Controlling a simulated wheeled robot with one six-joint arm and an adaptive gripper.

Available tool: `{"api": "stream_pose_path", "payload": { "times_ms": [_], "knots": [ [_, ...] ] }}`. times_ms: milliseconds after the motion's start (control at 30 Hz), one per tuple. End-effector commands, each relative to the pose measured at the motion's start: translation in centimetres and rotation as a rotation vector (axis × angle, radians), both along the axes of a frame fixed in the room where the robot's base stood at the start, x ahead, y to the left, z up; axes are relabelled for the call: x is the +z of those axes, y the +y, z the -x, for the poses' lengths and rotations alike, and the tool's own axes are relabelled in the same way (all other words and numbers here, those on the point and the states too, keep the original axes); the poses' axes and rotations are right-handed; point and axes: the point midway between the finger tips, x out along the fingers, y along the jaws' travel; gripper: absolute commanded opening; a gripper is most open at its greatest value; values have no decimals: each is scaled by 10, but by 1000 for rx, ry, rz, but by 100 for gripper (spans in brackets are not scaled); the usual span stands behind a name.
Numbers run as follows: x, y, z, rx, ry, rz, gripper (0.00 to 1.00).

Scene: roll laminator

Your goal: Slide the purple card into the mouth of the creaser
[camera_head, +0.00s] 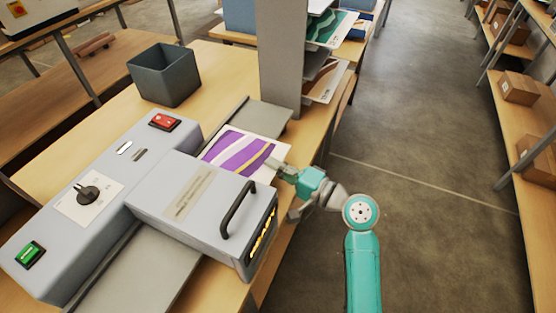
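The purple card (237,149), white-edged with a pale yellow stripe, lies flat at the far side of the grey creaser (187,194). Its near edge meets the creaser's raised housing, where the mouth is hidden from this view; I cannot tell whether the edge is inside. My gripper (274,165) is at the card's right edge, coming from the right. Its fingers look closed together over that edge, one above the card, with the lower one hidden.
A grey feed shelf (262,118) extends beyond the card. A dark open bin (164,76) stands on the wooden bench at the back left. A grey post (282,55) and paper trays (328,80) stand behind. A black handle (238,208) rises from the housing near my arm.

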Motion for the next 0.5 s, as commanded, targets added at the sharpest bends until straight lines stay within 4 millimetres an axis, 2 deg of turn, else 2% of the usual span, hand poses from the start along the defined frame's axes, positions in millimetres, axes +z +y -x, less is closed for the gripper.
{"api": "stream_pose_path", "payload": {
  "times_ms": [500],
  "knots": [
    [0, 9, 26, 0, 0, -1, 0]
  ]
}}
